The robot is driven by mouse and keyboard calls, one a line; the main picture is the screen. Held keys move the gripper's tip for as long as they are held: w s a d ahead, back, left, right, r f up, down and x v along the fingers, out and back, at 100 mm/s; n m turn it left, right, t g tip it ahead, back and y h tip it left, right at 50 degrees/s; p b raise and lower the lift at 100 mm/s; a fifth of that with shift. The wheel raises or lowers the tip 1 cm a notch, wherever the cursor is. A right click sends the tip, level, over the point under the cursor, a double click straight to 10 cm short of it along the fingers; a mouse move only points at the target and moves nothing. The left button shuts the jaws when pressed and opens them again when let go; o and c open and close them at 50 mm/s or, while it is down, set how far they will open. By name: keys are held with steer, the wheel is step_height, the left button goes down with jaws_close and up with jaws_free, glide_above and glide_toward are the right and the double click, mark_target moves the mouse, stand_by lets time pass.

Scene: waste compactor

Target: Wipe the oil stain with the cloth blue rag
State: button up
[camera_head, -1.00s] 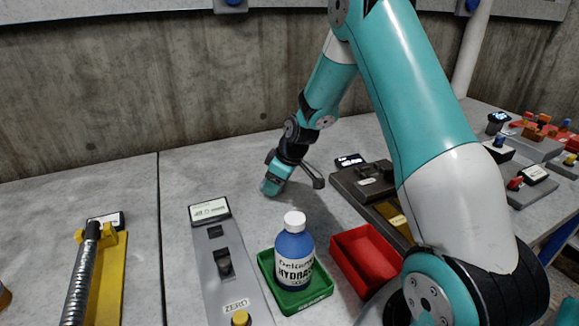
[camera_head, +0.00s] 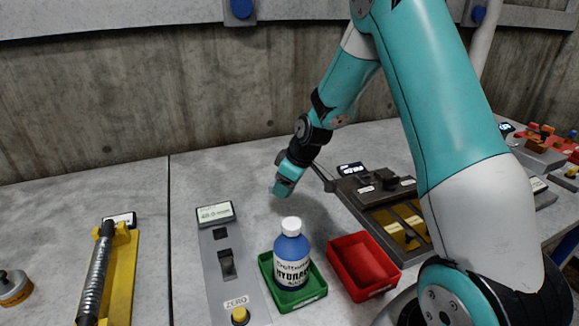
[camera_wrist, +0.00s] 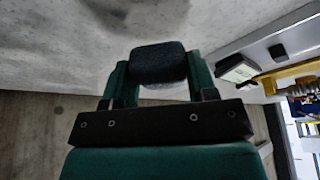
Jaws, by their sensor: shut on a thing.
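My gripper (camera_wrist: 158,82) is shut on a dark, rough-textured, rounded piece, the blue rag (camera_wrist: 158,62), which sits between its two teal fingers in the wrist view. In the head view my gripper (camera_head: 281,187) points down, close over the grey worktop behind the blue bottle. Whether the rag touches the worktop there cannot be told. The rag cannot be made out clearly in the head view. A dark smudge (camera_wrist: 150,4) on the grey surface shows at the top edge of the wrist view. It may be the oil stain or a shadow.
A blue bottle (camera_head: 292,262) stands in a green tray (camera_head: 309,300), beside an empty red tray (camera_head: 363,265). A grey switch panel (camera_head: 236,275) and a yellow holder (camera_head: 123,275) lie left. A dark box with yellow compartments (camera_head: 372,208) is right. The worktop left of my gripper is clear.

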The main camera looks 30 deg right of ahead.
steer(key=shift+r+p, duration=1.05)
steer(key=shift+r, duration=0.7)
